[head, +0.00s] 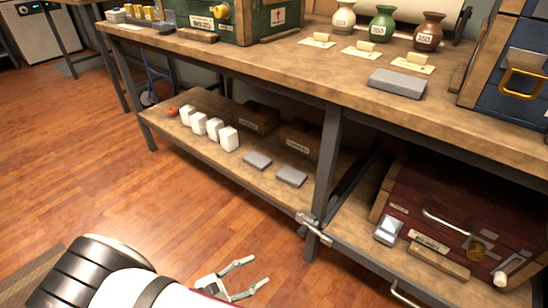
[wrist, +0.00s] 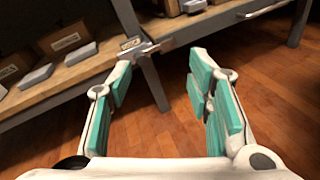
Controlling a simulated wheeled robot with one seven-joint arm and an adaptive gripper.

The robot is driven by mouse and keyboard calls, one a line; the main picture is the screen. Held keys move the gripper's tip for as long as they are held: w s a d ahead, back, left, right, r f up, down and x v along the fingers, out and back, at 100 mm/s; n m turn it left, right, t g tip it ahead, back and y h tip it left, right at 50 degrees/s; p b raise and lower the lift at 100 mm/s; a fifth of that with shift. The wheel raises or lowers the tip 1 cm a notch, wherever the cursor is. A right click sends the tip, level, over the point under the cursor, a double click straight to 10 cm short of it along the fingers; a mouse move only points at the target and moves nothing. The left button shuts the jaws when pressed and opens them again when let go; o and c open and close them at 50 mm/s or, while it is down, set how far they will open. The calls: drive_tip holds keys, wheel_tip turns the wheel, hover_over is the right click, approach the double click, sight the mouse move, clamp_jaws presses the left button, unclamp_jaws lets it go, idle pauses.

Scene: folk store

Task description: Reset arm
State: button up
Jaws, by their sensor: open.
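My gripper (head: 243,277) is at the bottom of the head view, over the wooden floor in front of the workbench. Its two teal-padded fingers are spread apart with nothing between them. The fingers also show in the wrist view (wrist: 158,80), with floor and a bench leg beyond them. My white and black arm (head: 125,285) reaches in from the lower left of the head view.
The workbench (head: 270,75) has a lower shelf (head: 265,180) with white blocks, grey slabs and brown boxes. A metal clamp (head: 313,227) juts out by the bench leg. A dark red chest (head: 465,215) stands lower right. The floor at left (head: 60,150) is clear.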

drive_tip(key=d+r+m+g+y, duration=0.2)
drive_tip(key=d+r+m+g, duration=0.5)
drive_tip(key=r, duration=0.7)
drive_tip(key=d+r+m+g+y, duration=0.2)
drive_tip(key=d+r+m+g, duration=0.45)
drive_tip(key=r, duration=0.75)
drive_tip(key=s+d+r+m+t+y, duration=0.1)
drive_tip(key=s+d+r+m+y, duration=0.2)
drive_tip(key=s+d+r+y, duration=0.35)
drive_tip(key=s+d+r+m+t+y, duration=0.1)
drive_tip(key=s+d+r+m+t, duration=0.15)
drive_tip(key=s, duration=0.45)
drive_tip(key=s+d+r+m+t+y, duration=0.1)
drive_tip(key=s+d+m+y, duration=0.15)
drive_tip(key=s, duration=0.35)
wheel_tip(320, 180, up, 39)
drive_tip(key=t+p, duration=0.3)
drive_tip(key=p, duration=3.4)
drive_tip(key=shift+s+d+t+h, duration=0.2)
drive_tip(key=shift+s+t+h, duration=0.1)
drive_tip(key=shift+t, duration=0.1)
drive_tip(key=shift+f, duration=0.1)
